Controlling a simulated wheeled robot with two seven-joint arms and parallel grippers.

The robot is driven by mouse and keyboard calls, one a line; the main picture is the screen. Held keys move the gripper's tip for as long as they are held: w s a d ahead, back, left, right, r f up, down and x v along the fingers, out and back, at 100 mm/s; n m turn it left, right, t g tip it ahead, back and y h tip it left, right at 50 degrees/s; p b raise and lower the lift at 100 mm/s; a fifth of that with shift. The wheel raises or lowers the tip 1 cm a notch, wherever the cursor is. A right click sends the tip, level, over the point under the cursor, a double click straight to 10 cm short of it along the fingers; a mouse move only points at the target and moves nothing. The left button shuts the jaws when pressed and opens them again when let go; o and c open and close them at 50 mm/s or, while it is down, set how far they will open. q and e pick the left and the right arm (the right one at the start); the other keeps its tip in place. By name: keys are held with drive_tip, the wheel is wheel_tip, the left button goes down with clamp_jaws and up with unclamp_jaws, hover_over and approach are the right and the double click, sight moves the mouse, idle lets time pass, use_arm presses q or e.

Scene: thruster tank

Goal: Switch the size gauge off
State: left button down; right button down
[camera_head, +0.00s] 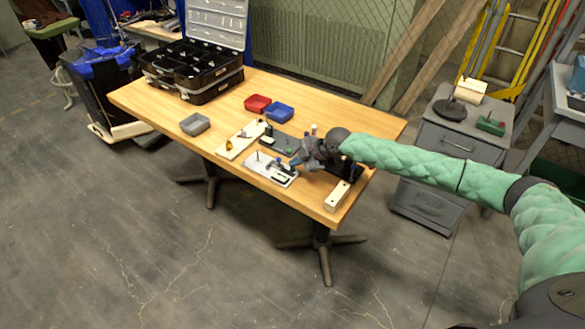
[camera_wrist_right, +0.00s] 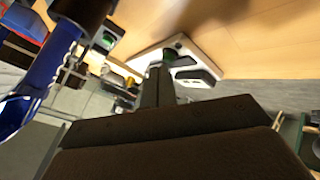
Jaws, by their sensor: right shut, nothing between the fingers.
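A light grey-white plate (camera_head: 262,172) with a small dark unit on it lies near the table's front edge, and I take it for the size gauge. In the right wrist view a white base (camera_wrist_right: 205,60) with dark panels and a green part (camera_wrist_right: 168,56) shows just beyond my fingers. My right gripper (camera_head: 296,161) is shut and empty, over or beside the plate's right end. In the right wrist view its dark fingers (camera_wrist_right: 159,84) point at the green part; I cannot tell whether they touch. The switch's state is not readable. My left gripper is out of view.
A pale board (camera_head: 237,143) and a dark green plate (camera_head: 284,143) lie close by. A cream block (camera_head: 338,196) lies at the right edge. Bare wood lies left.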

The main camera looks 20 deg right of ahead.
drive_tip(key=shift+f, duration=0.25)
drive_tip(key=shift+r, duration=0.15)
idle(0.3)
drive_tip(key=shift+r, duration=0.55)
drive_tip(key=shift+r+p, duration=0.1)
drive_tip(key=shift+p, duration=0.25)
wheel_tip(320, 180, up, 6)
drive_tip(key=p, duration=0.3)
idle(0.4)
